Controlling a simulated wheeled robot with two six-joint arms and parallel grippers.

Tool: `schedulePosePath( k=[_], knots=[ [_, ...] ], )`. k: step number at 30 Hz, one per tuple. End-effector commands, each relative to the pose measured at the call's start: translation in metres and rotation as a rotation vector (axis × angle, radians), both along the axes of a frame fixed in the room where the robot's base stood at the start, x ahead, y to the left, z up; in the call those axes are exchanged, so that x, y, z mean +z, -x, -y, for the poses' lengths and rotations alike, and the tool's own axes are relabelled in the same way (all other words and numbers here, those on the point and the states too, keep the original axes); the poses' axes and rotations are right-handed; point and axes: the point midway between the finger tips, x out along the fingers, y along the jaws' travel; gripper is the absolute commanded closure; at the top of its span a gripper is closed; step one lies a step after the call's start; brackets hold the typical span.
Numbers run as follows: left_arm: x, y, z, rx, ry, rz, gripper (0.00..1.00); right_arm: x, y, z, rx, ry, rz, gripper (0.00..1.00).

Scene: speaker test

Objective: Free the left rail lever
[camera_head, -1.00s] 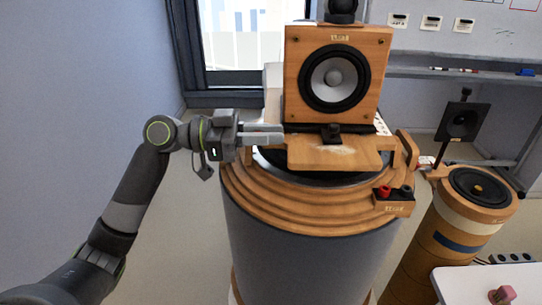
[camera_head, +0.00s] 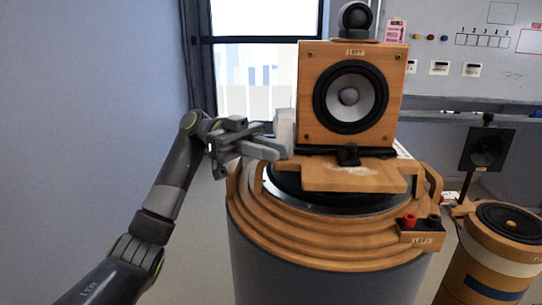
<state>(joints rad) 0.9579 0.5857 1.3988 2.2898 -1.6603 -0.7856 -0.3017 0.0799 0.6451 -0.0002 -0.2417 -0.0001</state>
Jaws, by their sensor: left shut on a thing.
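A wooden speaker (camera_head: 308,97) labelled LEFT stands on a black rail (camera_head: 320,151) above a round stepped wooden stand (camera_head: 300,240). A black knob-like block (camera_head: 347,156) sits at the rail's front middle. My left gripper (camera_head: 280,150) is at the left end of the rail, its fingers pointing right and slightly down. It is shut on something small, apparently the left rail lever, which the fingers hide. A wooden plate (camera_head: 350,178) projects below the rail. My right gripper is not in view.
A terminal block (camera_head: 421,238) with red and black knobs is on the stand's right front. A second, round stand (camera_head: 480,265) and a black panel speaker (camera_head: 487,148) are at the right. A window (camera_head: 262,60) and a whiteboard (camera_head: 490,75) are behind. Open space lies left of my arm.

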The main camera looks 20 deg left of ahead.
Motion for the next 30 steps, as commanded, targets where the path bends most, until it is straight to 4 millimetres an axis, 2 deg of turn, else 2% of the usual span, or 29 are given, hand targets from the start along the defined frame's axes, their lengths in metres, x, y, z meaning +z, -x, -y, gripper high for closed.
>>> schedulePosePath(
  k=[4, 17, 18, 22, 30],
  knots=[
    [-0.0011, -0.0006, -0.0005, -0.022, -0.001, -0.001, 1.0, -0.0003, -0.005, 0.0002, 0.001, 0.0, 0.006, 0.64],
    [-0.001, -0.0006, -0.0009, -0.029, -0.002, 0.0, 1.0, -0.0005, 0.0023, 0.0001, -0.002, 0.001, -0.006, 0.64],
    [-0.001, -0.0006, -0.0009, -0.028, -0.002, 0.0, 0.78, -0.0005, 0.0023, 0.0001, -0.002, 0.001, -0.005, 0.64],
    [-0.0008, -0.0006, -0.0009, -0.028, -0.002, 0.0, 0.62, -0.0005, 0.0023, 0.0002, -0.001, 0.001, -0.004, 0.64],
    [-0.0006, -0.0006, -0.0007, -0.028, -0.001, -0.001, 0.62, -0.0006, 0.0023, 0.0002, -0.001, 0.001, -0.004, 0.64]
  ],
)
